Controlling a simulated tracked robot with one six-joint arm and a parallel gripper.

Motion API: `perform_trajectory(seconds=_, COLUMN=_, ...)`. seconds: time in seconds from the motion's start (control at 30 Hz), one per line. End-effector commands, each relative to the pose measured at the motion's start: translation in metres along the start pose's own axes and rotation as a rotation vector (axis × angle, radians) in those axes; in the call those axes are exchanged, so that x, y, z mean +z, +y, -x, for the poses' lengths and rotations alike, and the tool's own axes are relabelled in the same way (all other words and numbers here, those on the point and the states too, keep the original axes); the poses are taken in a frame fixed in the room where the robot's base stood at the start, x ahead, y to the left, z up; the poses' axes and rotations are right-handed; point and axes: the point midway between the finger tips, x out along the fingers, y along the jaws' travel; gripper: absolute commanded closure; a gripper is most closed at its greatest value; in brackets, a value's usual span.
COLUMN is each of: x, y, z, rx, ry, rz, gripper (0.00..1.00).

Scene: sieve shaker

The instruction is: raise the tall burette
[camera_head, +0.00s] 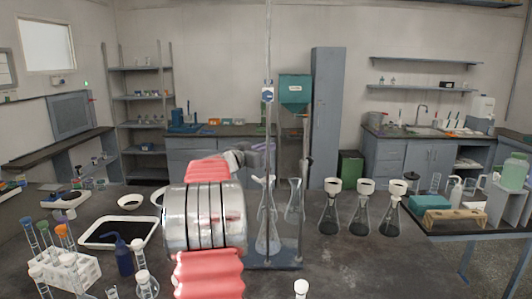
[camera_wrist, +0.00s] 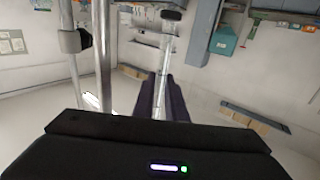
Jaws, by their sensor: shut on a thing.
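The tall burette (camera_head: 269,40) is a thin clear tube standing upright in the head view, its top cut off by the frame edge. In the wrist view the burette (camera_wrist: 166,52) runs away from between the dark fingers. My gripper (camera_wrist: 162,98) is shut on it. In the head view my gripper (camera_head: 262,148) shows small beside the stand, partly behind my own arm. A blue-and-white fitting (camera_head: 267,95) sits at the tube's line. The burette's lower end is hard to make out among the glassware.
A metal rod (camera_wrist: 103,60) runs close beside my fingers. Several dark-filled flasks (camera_head: 330,215) stand right; a test-tube rack (camera_head: 68,272) and black-lined tray (camera_head: 88,244) stand left.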

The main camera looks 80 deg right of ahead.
Motion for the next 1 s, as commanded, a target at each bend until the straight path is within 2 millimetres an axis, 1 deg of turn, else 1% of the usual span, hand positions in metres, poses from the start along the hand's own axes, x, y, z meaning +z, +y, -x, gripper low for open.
perform_trajectory(seconds=0.03, x=-0.005, y=0.000, z=0.001, rx=0.000, ry=0.005, rz=-0.002, gripper=1.00)
perform_trajectory(seconds=1.0, x=-0.039, y=0.000, z=0.001, rx=0.000, ry=0.004, rz=-0.002, gripper=1.00)
